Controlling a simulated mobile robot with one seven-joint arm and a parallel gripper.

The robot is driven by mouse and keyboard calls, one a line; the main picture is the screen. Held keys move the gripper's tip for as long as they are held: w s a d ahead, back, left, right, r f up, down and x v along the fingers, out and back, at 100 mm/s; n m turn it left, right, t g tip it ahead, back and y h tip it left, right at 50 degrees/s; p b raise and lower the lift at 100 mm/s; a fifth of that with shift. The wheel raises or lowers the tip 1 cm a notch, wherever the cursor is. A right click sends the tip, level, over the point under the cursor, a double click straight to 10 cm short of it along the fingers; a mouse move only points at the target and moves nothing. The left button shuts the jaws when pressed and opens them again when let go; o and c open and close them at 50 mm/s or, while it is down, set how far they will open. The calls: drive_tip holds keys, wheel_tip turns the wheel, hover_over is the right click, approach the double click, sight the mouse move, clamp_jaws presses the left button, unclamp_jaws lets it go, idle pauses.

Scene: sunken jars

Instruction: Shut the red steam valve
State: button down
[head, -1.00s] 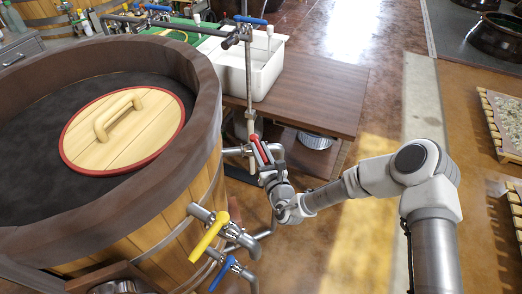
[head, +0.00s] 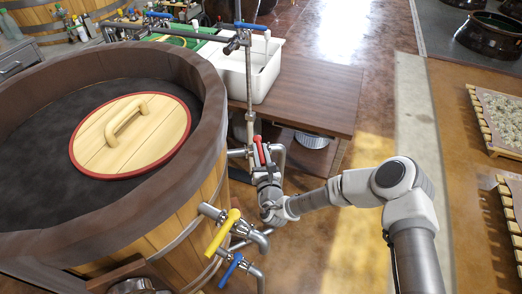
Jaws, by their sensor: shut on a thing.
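The red steam valve's lever handle (head: 259,150) is on the pipework beside the wooden vat, below a vertical steel pipe. It stands nearly upright in the picture, tilted slightly. My gripper (head: 264,168) is at the lower part of the red handle and is shut on it. The grey jaws and the wrist hide the handle's lower end and most of the valve body.
The large wooden vat (head: 206,120) with a round lid (head: 150,150) fills the left. Yellow (head: 222,232) and blue (head: 231,270) valve levers sit below my gripper. A brown table (head: 310,95) with a white basin (head: 262,75) stands behind. Open floor lies to the right.

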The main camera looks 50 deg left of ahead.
drive_tip(key=shift+s+f, duration=0.1)
idle(0.6)
drive_tip(key=c, duration=0.7)
unclamp_jaws()
drive_tip(key=shift+r, duration=0.5)
drive_tip(key=w+d+r+p, duration=0.3)
drive_tip(key=w+d+r, duration=0.2)
drive_tip(key=d+r, duration=0.5)
drive_tip(key=shift+w+p, duration=0.3)
drive_tip(key=shift+p, duration=0.1)
drive_tip(key=shift+d+r, duration=0.1)
